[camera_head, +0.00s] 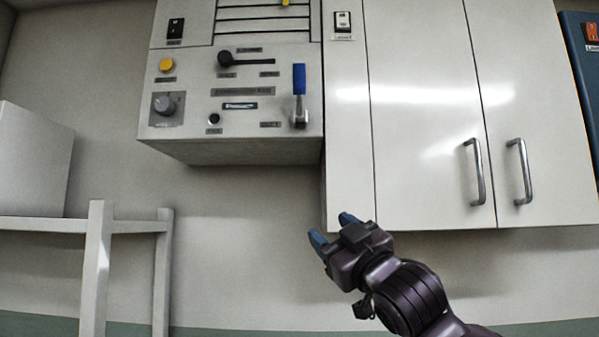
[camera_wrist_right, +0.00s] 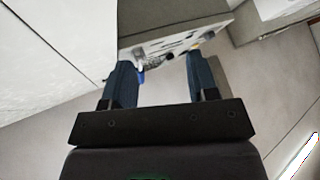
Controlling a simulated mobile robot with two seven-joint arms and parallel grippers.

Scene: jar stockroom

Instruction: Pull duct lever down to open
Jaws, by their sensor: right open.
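The control box (camera_head: 232,151) hangs on the wall at upper left of centre in the head view. On its right side is a lever with a blue handle (camera_head: 299,79), pointing upward from a metal pivot. A black lever (camera_head: 245,60) lies sideways at the box's upper middle; I cannot read which label names the duct. My right gripper (camera_head: 332,230) is open and empty, below and right of the box, apart from both levers. In the right wrist view its two blue fingers (camera_wrist_right: 159,73) are spread, with the box (camera_wrist_right: 170,28) beyond them. My left gripper is not in view.
A light switch (camera_head: 342,20) is on the narrow panel. A white rack (camera_head: 100,250) holding a box (camera_head: 36,160) is at left. The wall below the control box is clear.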

